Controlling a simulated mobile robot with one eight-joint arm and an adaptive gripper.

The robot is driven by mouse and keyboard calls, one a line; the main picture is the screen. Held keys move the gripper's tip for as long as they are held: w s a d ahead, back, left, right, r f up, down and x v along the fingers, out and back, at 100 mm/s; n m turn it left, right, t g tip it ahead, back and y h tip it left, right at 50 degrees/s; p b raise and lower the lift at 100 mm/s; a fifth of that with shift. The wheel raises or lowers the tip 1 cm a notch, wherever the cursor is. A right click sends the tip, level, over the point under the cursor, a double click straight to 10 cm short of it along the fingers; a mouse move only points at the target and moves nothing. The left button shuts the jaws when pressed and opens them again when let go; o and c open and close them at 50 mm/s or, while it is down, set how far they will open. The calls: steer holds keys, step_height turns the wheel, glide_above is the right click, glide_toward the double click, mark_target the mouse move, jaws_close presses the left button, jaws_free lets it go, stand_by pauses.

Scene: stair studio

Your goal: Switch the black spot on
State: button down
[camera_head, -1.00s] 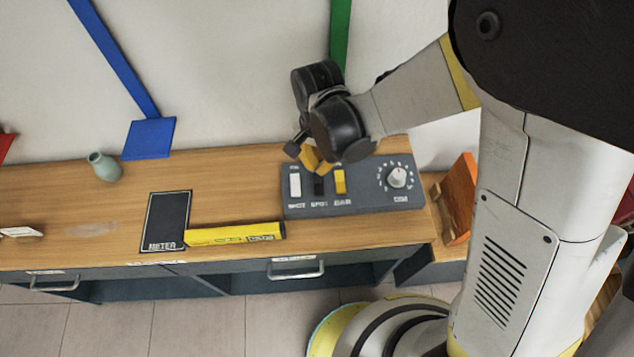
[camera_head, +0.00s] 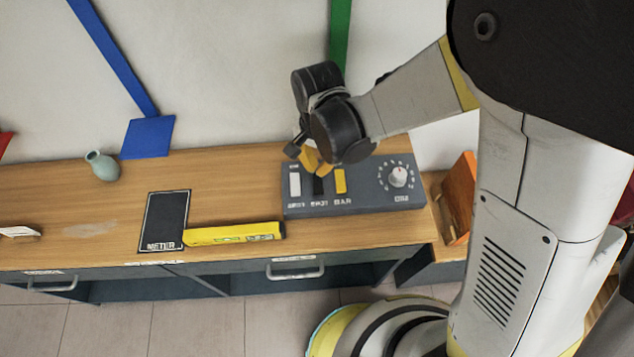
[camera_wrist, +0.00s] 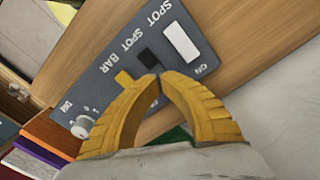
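The grey control panel (camera_head: 365,199) lies on the wooden bench top. It carries a white switch (camera_head: 295,184), a black switch (camera_head: 318,187), a yellow switch (camera_head: 340,181) and a round dial. The black switch (camera_wrist: 149,60) sits between the white and yellow ones in the wrist view, near the word SPOT. My gripper (camera_wrist: 160,76) has its yellow fingertips together, with nothing seen between them. The tips are right beside the black switch; whether they touch it I cannot tell. In the head view my gripper (camera_head: 317,167) covers the top end of the black switch.
A yellow level (camera_head: 234,234) and a black METER plate (camera_head: 165,221) lie left of the panel. An orange board (camera_head: 459,198) stands right of the bench. Bare bench top lies between vase and panel.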

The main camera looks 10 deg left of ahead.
mark_target(317, 177)
steer(key=shift+f+b, duration=1.6)
steer(key=shift+f, duration=0.2)
stand_by(0.6)
steer(key=shift+r, duration=0.1)
steer(key=shift+r+p, duration=2.5)
steer(key=shift+r, duration=1)
steer(key=shift+f, duration=0.1)
